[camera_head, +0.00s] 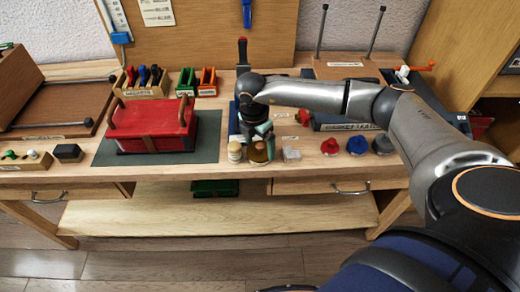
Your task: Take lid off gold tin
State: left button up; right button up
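A gold-brown round tin (259,153) stands near the front edge of the workbench, right of the middle of the red case. My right gripper (257,137) is over it, pointing down from the wrist, with its fingers at the tin's top. The gripper covers the upper part of the tin, so the lid cannot be made out. I cannot tell whether the fingers touch it or are closed on it. My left gripper is not in view.
A cream-lidded jar (234,153) stands close left of the tin, and a small clear box (291,155) close right. A red case (152,127) lies on a dark mat (205,151) at left.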

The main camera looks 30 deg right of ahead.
jog(key=c, duration=0.7)
jog(key=shift+r, duration=0.1)
